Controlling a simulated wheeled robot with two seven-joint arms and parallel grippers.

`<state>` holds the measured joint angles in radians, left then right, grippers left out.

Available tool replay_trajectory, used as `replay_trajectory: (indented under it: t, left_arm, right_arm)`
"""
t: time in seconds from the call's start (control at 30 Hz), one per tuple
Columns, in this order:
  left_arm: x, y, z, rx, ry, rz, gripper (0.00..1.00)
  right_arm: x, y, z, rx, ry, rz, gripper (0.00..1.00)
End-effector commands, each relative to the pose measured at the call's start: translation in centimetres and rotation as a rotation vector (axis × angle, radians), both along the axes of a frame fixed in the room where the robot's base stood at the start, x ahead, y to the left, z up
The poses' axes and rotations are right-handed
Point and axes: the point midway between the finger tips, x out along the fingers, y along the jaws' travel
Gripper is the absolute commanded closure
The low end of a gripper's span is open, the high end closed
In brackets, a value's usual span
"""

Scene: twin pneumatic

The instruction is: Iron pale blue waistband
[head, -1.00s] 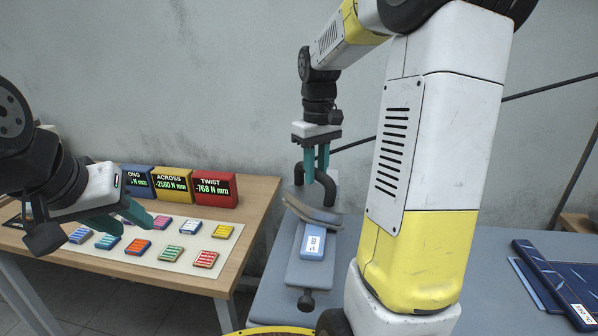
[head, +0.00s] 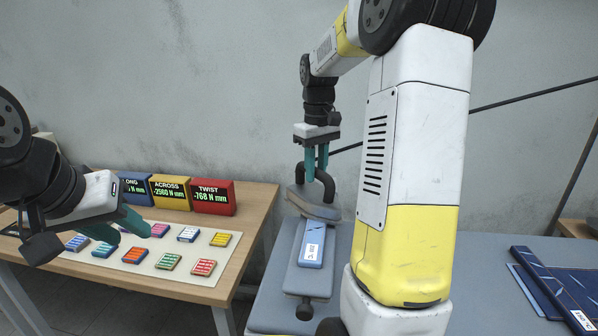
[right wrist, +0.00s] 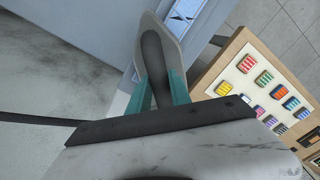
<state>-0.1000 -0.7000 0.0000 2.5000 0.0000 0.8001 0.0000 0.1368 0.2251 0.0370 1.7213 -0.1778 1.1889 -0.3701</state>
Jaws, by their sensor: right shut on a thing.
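The pale blue waistband (head: 312,243) lies along a narrow raised board (head: 308,282), with a white label on it. A corner of it shows at the top of the right wrist view (right wrist: 187,14). My right gripper (head: 316,168) is shut on the dark handle of a grey iron (head: 312,204). The iron is at the far end of the waistband and looks slightly tilted; I cannot tell whether it touches the cloth. The iron also shows in the right wrist view (right wrist: 170,40). My left gripper (head: 130,228) is open and empty above the wooden table.
The wooden table (head: 255,215) at left holds a pale mat with several coloured blocks and three displays; the red TWIST display (head: 213,197) reads -768 N mm. Folded dark blue trousers (head: 560,285) lie at right on the grey-blue board. My right arm hides the middle.

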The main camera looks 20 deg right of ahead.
Motion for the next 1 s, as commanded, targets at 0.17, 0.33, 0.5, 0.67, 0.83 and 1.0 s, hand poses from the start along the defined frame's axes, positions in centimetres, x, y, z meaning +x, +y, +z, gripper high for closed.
replay_trajectory:
  t: [0.17, 0.33, 0.5, 0.67, 0.83, 1.0]
  left_arm:
    - [0.0, 0.0, 0.0, 0.0, 0.0, 0.0, 0.64]
    - [0.0, 0.0, 0.0, 0.0, 0.0, 0.0, 0.64]
    - [0.0, 0.0, 0.0, 0.0, 0.0, 0.0, 0.64]
    - [0.0, 0.0, 0.0, 0.0, 0.0, 0.0, 0.64]
    - [0.0, 0.0, 0.0, 0.0, 0.0, 0.0, 0.64]
    - [0.0, 0.0, 0.0, 0.0, 0.0, 0.0, 0.64]
  right_arm:
    - [1.1, -0.5, 0.2, -0.001, -0.004, 0.0, 1.0]
    - [2.1, -1.0, 0.3, -0.001, -0.004, 0.0, 1.0]
    - [2.9, -1.4, 0.4, -0.001, -0.006, 0.0, 1.0]
    - [3.2, -1.5, 0.4, 0.0, -0.005, 0.0, 1.0]
    - [4.0, -1.9, 0.3, 0.0, -0.005, -0.001, 1.0]
    - [5.0, -2.4, 0.2, -0.001, -0.006, 0.0, 1.0]
